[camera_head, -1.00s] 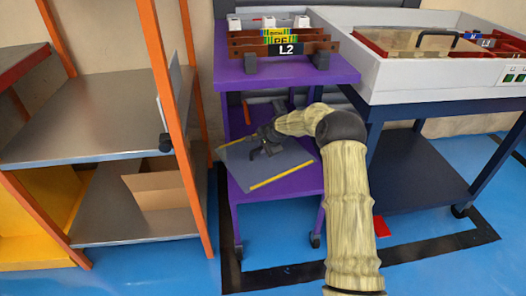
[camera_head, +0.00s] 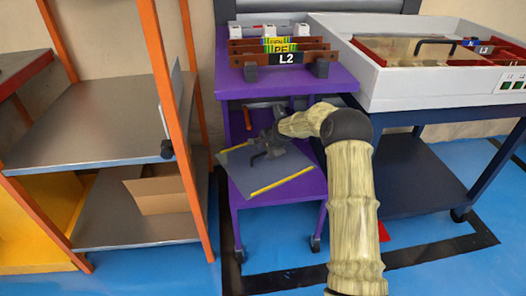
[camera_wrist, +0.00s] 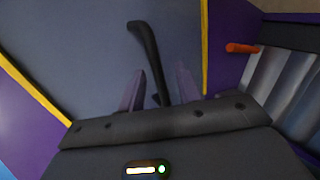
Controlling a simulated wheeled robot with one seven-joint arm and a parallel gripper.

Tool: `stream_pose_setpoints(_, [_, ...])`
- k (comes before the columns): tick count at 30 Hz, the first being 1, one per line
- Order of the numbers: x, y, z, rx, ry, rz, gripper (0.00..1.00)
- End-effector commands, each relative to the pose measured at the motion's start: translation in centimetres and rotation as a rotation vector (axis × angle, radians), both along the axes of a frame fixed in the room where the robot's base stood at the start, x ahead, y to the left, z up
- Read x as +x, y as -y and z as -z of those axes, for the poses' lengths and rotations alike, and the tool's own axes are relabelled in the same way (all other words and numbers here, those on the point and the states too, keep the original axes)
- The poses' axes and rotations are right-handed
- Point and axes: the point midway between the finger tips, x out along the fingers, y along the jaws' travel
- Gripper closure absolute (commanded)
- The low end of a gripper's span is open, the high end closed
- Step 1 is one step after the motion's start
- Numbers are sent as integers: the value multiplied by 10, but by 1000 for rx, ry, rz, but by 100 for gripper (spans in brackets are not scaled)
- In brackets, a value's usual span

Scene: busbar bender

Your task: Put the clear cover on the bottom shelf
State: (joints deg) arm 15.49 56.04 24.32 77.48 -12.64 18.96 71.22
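A flat grey panel with yellow edge strips and a black bar handle, apparently the clear cover (camera_head: 285,178), lies at an angle at the bottom shelf (camera_head: 308,186) of the purple cart. Its left corner sticks out past the shelf's left side. My gripper (camera_head: 268,146) is low over the panel, at the handle. In the wrist view, the fingers of my gripper (camera_wrist: 160,88) stand apart with the near end of the handle (camera_wrist: 144,42) between them, and gaps show beside it. The panel (camera_wrist: 75,45) fills much of that view. Its far side is partly hidden by my gripper.
The purple cart's top (camera_head: 340,78) carries a busbar stand marked L2 (camera_head: 287,58). A white tray (camera_head: 400,93) on a dark blue cart stands right, holding another see-through panel with a black handle (camera_head: 436,46). An orange-post rack (camera_head: 172,120) stands close on the left.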

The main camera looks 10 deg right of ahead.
Motion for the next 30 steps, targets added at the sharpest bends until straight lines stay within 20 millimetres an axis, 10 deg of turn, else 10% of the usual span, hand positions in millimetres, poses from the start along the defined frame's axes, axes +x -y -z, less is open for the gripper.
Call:
stream_pose_setpoints(8, [-21,9,-38,1,0,1,66])
stream_pose_setpoints(30, [-28,7,-43,-15,0,-21,66])
